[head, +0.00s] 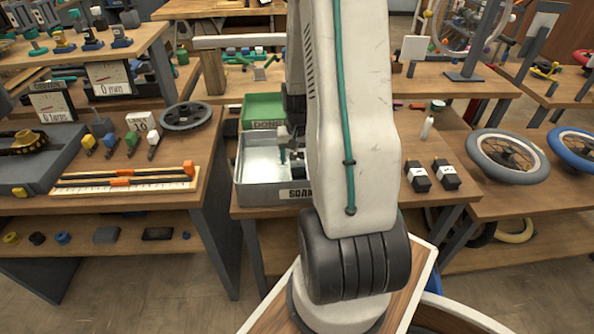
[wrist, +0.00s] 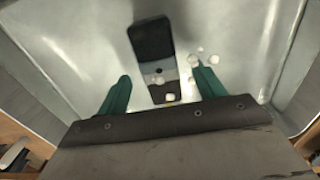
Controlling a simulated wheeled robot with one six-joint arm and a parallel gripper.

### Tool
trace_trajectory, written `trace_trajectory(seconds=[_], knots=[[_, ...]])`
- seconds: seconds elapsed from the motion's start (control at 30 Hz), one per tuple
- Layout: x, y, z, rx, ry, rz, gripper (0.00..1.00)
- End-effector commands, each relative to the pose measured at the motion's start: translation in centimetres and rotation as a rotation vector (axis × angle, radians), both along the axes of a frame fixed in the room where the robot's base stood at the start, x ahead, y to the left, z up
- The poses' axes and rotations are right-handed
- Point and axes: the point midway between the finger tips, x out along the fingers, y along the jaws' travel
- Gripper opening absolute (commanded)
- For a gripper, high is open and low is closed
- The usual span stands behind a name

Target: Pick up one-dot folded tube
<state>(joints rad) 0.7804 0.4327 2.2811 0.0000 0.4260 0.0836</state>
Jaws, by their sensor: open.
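A long dark piece with a grey band and small pale spots, likely the folded tube, lies on the floor of a metal tray in the wrist view (wrist: 152,40). I cannot make out its dot marking for certain. My gripper (wrist: 161,73) is open, its two green fingers on either side of the piece's near end, with gaps on both sides. In the head view my gripper (head: 284,152) is down inside the metal tray (head: 258,184), partly hidden by my arm. The piece cannot be made out there.
The tray walls rise close around my gripper. Pale blobs (wrist: 212,59) lie by the right finger. A green bin (head: 262,106) stands behind the tray. Two dark blocks (head: 431,177) and a wheel (head: 507,156) lie to the right. A ruler board (head: 125,180) lies on the left bench.

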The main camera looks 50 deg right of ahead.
Motion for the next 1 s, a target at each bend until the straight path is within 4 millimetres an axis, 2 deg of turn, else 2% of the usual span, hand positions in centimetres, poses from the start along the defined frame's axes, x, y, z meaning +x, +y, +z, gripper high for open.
trace_trajectory(seconds=[0.1, 0.2, 0.5, 0.57, 0.7, 0.77, 0.8, 1.0], knots=[[-0.1, -0.1, -2.1, 0.005, 0.004, 0.000, 0.68], [0.0, -0.1, -3.2, 0.003, 0.003, 0.000, 0.68], [0.0, -0.2, -3.7, 0.001, 0.001, -0.001, 0.68], [0.0, -0.2, -3.7, 0.001, 0.001, -0.001, 0.54], [0.0, -0.1, -3.7, 0.001, 0.001, 0.000, 0.16], [0.0, -0.1, -3.7, 0.002, 0.001, 0.000, 0.16], [0.0, -0.1, -3.6, 0.001, 0.001, 0.001, 0.12], [0.0, -0.1, -3.6, 0.001, 0.001, 0.001, 0.12]])
